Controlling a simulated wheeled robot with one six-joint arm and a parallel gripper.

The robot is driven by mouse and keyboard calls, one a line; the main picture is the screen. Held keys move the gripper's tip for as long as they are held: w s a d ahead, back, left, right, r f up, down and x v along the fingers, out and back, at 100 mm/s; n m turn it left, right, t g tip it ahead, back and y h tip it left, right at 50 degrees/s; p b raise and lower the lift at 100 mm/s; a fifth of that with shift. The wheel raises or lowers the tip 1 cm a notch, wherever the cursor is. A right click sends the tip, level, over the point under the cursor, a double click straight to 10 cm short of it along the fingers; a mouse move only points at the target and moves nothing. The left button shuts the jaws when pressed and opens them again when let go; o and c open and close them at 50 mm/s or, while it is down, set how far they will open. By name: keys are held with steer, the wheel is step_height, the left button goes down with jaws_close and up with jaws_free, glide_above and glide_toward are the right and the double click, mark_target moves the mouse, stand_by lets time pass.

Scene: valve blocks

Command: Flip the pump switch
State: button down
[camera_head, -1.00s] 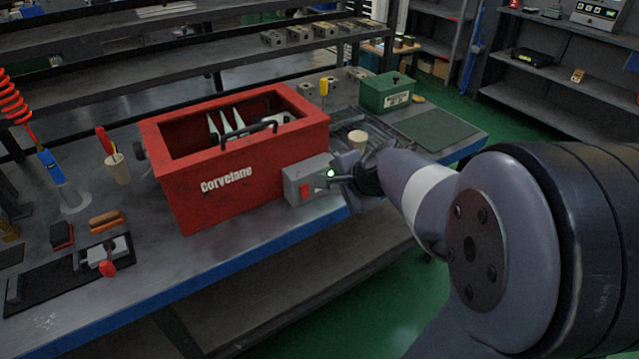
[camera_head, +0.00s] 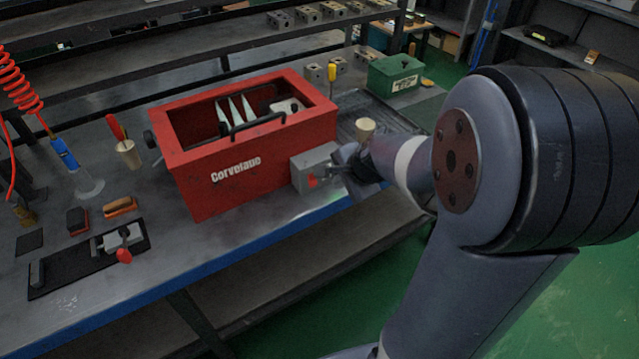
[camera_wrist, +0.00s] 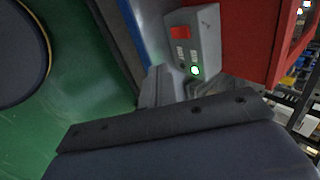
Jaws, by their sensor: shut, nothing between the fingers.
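The pump switch box (camera_head: 303,168) is a small grey box on the right end of the front of the red tank (camera_head: 240,172). Its red switch (camera_head: 312,181) shows in the head view, beside my gripper (camera_head: 340,170). In the wrist view the grey box (camera_wrist: 200,45) carries the red switch (camera_wrist: 180,33), two small dark marks and a lit green lamp (camera_wrist: 196,71). My gripper (camera_wrist: 172,88) is shut and empty, with its tips close to the lamp end of the box. I cannot tell whether they touch it. The lamp is hidden in the head view.
A beige cup (camera_head: 365,128) and a green box (camera_head: 396,75) stand beyond the tank. A black mat with a red-knobbed clamp (camera_head: 122,243) lies at the left. The bench's blue front edge (camera_head: 240,238) runs below the switch box.

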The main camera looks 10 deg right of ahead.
steer(key=b, duration=0.2)
glide_toward(315, 185)
step_height(315, 185, down, 5)
steer(key=shift+w+a+r+p, duration=0.1)
steer(key=shift+w+a+p, duration=0.35)
steer(key=shift+w, duration=0.3)
steer(key=shift+w+a+f, duration=0.15)
steer(key=shift+w+f, duration=0.2)
steer(key=shift+w, duration=0.4)
steer(key=f+b, duration=0.1)
steer(key=b, duration=0.3)
steer(key=shift+w+t, duration=0.2)
steer(key=shift+t, duration=0.2)
steer(key=shift+r+p, duration=0.4)
steer(key=shift+r, duration=0.1)
